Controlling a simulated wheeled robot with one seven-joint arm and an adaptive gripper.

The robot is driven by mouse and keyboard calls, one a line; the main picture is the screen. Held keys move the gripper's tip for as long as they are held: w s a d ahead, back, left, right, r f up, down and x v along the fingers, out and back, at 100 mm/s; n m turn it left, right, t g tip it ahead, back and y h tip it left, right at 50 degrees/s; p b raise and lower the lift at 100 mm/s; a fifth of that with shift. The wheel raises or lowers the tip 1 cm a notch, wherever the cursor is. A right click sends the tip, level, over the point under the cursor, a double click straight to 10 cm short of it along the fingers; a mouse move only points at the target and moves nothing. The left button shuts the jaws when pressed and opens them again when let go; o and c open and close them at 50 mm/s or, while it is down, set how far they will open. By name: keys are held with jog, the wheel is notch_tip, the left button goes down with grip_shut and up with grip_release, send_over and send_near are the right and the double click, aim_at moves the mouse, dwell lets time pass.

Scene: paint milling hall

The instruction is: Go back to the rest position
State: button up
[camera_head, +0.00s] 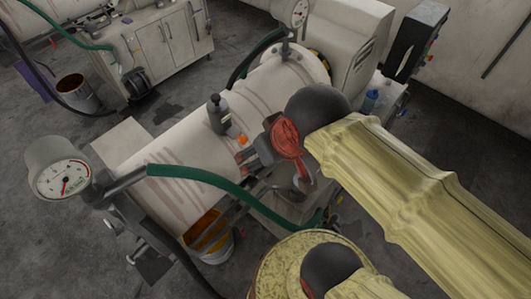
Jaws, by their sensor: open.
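My arm, in a pale yellow sleeve with a dark round joint, reaches in from the right of the head view. Another dark joint of mine shows at the bottom.
A pressure gauge (63,181) stands at left and another gauge (297,13) at the top. A green hose (205,178) crosses the drum. Open floor (40,250) lies at left.

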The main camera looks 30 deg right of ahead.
jog(key=shift+s+f, duration=0.1)
jog(key=shift+f, duration=0.1)
jog(key=shift+f, duration=0.1)
notch_tip(320, 180, down, 23)
jog(key=b, duration=2.3)
